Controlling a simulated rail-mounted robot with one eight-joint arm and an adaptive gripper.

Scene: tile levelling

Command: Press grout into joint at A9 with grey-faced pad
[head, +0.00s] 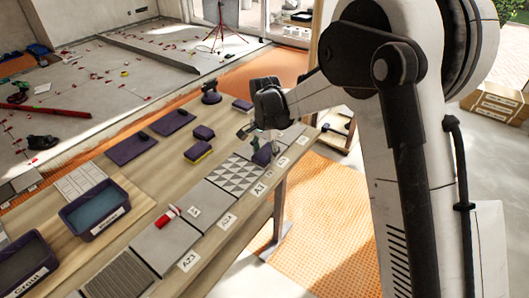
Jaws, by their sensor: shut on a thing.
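My gripper (256,136) is at the far part of the row of tiles along the bench's front edge. It points down and is shut on a small dark purple pad (262,156), which is at or just above the tiles; contact cannot be told. The pad's lower face is hidden, so its colour cannot be told. Paper labels, such as A23 (188,261), run along the front edge. The far labels are too small to read, so I cannot pick out A9. The joint under the pad is hidden.
Other purple pads lie behind, one with a yellow face (198,152). Two flat purple sheets (130,148), a black suction tool (210,93) and a red-and-white tool (168,215) lie on the bench. A grout bin (28,262) and a blue bin (94,208) stand at left.

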